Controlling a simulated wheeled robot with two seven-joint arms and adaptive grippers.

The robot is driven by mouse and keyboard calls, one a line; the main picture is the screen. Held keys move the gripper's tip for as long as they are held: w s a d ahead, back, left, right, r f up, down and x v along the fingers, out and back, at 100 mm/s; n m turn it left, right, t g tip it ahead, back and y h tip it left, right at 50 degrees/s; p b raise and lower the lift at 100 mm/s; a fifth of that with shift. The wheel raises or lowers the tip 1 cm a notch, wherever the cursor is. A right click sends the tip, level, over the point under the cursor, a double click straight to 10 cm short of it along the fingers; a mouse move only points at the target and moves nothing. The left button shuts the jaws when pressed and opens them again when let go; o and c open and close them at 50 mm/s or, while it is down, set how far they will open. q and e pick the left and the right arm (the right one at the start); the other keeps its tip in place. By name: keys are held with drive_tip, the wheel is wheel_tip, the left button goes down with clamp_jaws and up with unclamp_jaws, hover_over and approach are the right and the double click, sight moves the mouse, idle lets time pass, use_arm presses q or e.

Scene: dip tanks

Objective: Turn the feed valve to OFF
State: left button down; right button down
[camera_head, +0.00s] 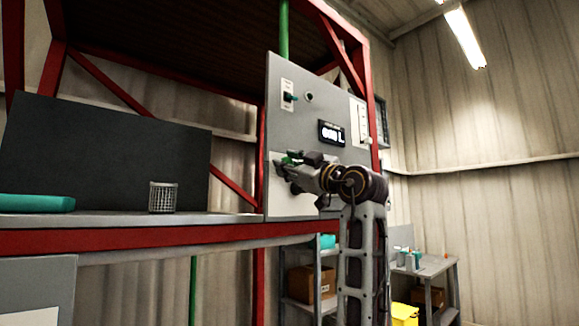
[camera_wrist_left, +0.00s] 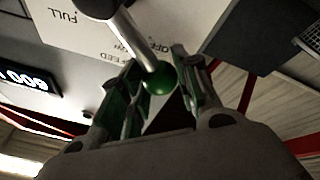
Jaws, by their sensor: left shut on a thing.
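The feed valve's lever (camera_wrist_left: 130,42) is a pale metal rod with a green ball knob (camera_wrist_left: 160,79) at its end, in front of the lettered panel face. In the left wrist view its tip lies between the "OFF" mark and another small, partly hidden mark; "FULL" is farther left. My left gripper (camera_wrist_left: 157,72) is shut on the lever, with its fingers on either side of the knob end. In the head view my left gripper (camera_head: 287,164) is at the lower left of the grey panel (camera_head: 293,125) and mostly hides the valve. My right gripper is in neither view.
The panel also carries a small switch (camera_head: 289,97), a lit display (camera_head: 331,132) and a white gauge (camera_head: 359,123). A wire basket (camera_head: 162,198) and a teal object (camera_head: 35,203) stand on the ledge to the left. Red frame posts surround the panel.

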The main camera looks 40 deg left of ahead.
use_arm(q)
drive_tip(key=shift+f, duration=0.1)
drive_tip(key=c, duration=1)
unclamp_jaws()
drive_tip(key=shift+c, duration=0.2)
drive_tip(key=v, duration=1.2)
